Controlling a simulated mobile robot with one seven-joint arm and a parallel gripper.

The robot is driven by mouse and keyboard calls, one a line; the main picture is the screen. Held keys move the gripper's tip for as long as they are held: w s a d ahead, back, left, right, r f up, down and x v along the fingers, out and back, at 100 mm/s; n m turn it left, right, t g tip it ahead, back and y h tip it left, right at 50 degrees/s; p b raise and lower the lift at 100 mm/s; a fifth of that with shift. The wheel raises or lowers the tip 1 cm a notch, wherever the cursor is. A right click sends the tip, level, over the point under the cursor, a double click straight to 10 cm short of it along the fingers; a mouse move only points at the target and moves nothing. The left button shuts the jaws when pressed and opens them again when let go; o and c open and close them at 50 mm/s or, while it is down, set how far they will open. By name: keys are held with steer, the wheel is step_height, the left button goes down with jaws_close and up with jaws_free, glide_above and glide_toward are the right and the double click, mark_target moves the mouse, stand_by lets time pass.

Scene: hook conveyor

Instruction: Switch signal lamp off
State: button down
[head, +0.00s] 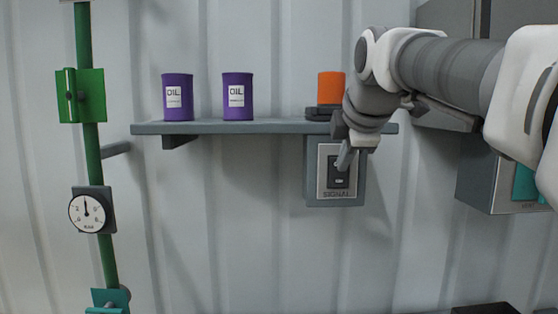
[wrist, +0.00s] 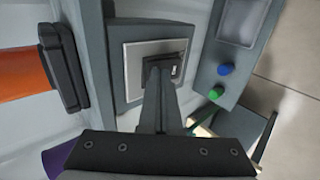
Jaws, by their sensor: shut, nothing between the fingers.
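The signal lamp (head: 331,87) has an orange dome on a dark base and stands at the right end of the shelf. It also shows at the left of the wrist view (wrist: 22,74); it does not look lit. Below the shelf, a grey box labelled SIGNAL (head: 323,184) carries a dark rocker switch (head: 339,181) on a light plate. The switch also shows in the wrist view (wrist: 176,70). My gripper (head: 343,166) is shut and empty, its tips at the switch and covering part of it. I cannot tell if they touch it.
Two purple oil cans (head: 178,97) (head: 238,96) stand on the grey shelf (head: 270,126). A green pipe (head: 98,160) with a gauge (head: 87,213) runs down the left. A grey panel with blue and green buttons (wrist: 226,69) is right of the switch in the wrist view.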

steer(key=shift+s+r+p, duration=0.1)
steer(key=shift+r+p, duration=0.6)
steer(key=shift+r, duration=0.1)
